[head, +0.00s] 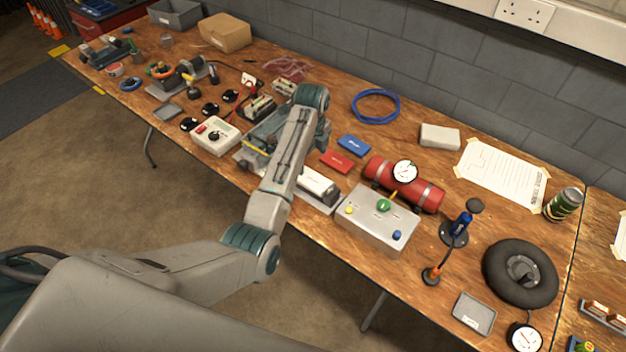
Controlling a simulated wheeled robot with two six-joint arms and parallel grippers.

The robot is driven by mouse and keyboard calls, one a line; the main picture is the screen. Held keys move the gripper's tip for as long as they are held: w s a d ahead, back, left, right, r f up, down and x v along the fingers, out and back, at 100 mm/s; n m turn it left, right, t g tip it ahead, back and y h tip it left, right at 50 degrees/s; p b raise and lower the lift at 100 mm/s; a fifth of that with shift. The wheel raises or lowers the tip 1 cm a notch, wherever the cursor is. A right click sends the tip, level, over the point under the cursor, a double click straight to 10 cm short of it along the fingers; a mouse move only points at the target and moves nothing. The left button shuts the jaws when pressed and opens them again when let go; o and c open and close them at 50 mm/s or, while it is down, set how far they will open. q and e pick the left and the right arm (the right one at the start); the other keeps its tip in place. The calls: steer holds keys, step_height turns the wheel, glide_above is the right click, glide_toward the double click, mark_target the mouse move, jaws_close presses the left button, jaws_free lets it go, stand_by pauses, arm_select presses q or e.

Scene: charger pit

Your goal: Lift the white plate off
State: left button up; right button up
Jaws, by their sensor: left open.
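A small white plate-like piece (318,184) lies at the front edge of the wooden bench, on a grey block-like unit just right of my left forearm. I cannot tell for sure that it is the white plate. My left arm reaches up over the bench, and its wrist bends down above the grey fixture. My left gripper (322,135) is open, beyond and above the white piece and apart from it. Its fingers are mostly hidden by the wrist. The forearm hides part of the grey fixture (250,158). My right gripper is not in view.
A white meter box (214,135) stands left of the forearm. Red (338,161) and blue (354,145) cards, a red cylinder with a gauge (425,193) and a button box (372,226) stand to the right. The bench around the blue cable coil (376,92) is fairly clear.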

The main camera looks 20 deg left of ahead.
mark_target(313, 180)
arm_select(q)
step_height(313, 180, down, 4)
steer(key=shift+r+p, duration=0.15)
steer(key=shift+p, duration=0.15)
steer(key=shift+f, duration=0.5)
steer(key=shift+w+d+f+p, duration=0.1)
steer(key=shift+f+p, duration=0.35)
steer(key=shift+f, duration=0.7)
steer(key=shift+w+f+p, duration=0.1)
steer(key=shift+f+p, duration=0.35)
steer(key=shift+f, duration=0.7)
steer(key=shift+s, duration=0.1)
steer(key=c, duration=1.1)
steer(key=shift+r+b, duration=1.15)
steer(key=shift+r, duration=3.9)
